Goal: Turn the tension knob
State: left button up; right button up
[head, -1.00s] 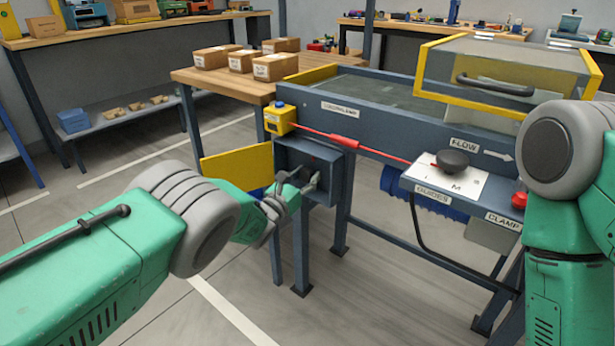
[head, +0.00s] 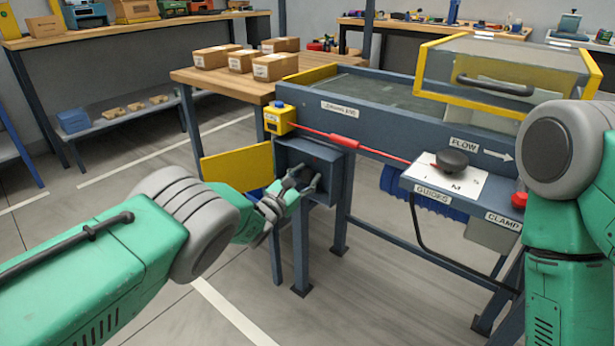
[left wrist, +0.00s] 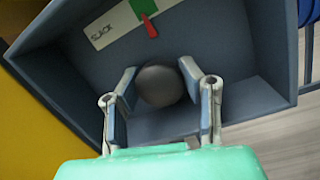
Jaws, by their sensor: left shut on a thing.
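The tension knob (left wrist: 160,86), a dark round knob, sits inside a blue-grey open box in the left wrist view. My left gripper (left wrist: 158,88) has a finger on each side of the knob and is shut on it. Above the knob, a white strip (left wrist: 112,28) reads SLACK and has a green part. A red pointer (left wrist: 150,27) overlaps the green part. In the head view my left gripper (head: 303,183) reaches into the box (head: 338,178) under the conveyor, and I cannot make out the knob there. My right gripper is out of view.
A yellow panel (head: 237,167) stands just left of the box. A yellow block (head: 279,118) with a red cord (head: 343,140) runs along the conveyor side. Cartons (head: 275,67) stand on the table behind.

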pick_arm(q)
jog(key=o, duration=0.8)
jog(key=shift+s+a+f, duration=0.1)
jog(key=shift+a+f, duration=0.05)
jog(key=shift+f, duration=0.25)
jog(key=shift+o, duration=0.7)
jog(key=shift+r, duration=0.2)
jog(key=v, duration=1.2)
jog(key=shift+f, duration=0.15)
